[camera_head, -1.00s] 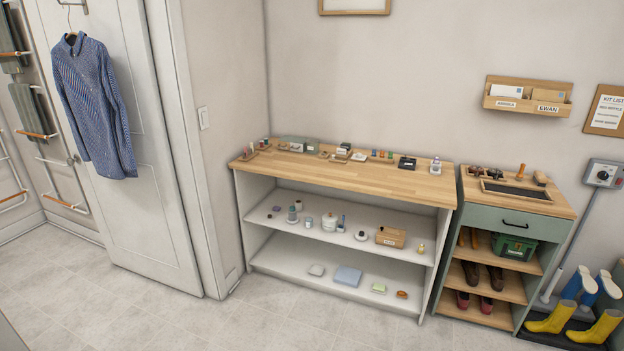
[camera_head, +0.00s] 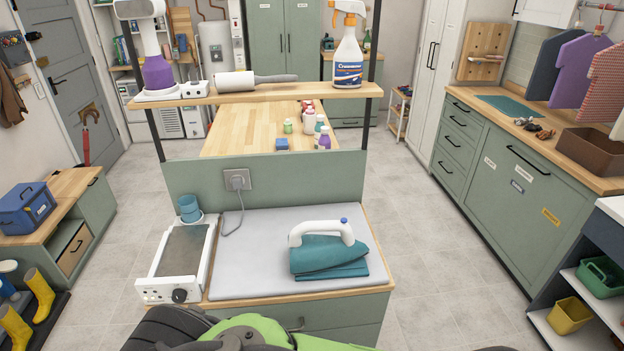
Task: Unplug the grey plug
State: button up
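The grey plug (camera_head: 238,182) sits in a wall socket (camera_head: 246,177) on the green upright panel behind the ironing surface. Where the cord ends is too small to tell. Green and black parts of my arm show at the bottom edge. My gripper's fingers are not in view.
A teal and white iron (camera_head: 322,247) stands on the pad. A white-framed hot plate (camera_head: 180,260) and a blue cup (camera_head: 189,208) are left of the plug. Above, a wooden shelf (camera_head: 300,92) holds a spray bottle (camera_head: 347,50) and lint roller (camera_head: 250,81). Floor is clear on the right.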

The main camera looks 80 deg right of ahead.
aim_at(237, 181)
jog(key=z, duration=2)
jog(key=i+j, duration=0.15)
jog(key=j, duration=0.2)
jog(key=i+j+u, duration=0.1)
jog(key=j, duration=0.25)
jog(key=i+j, duration=0.15)
jog(key=j, duration=0.2)
jog(key=i+j+u, duration=0.1)
jog(key=j, duration=0.25)
jog(key=i+j, duration=0.2)
jog(key=j+u, duration=0.05)
jog(key=j, duration=0.05)
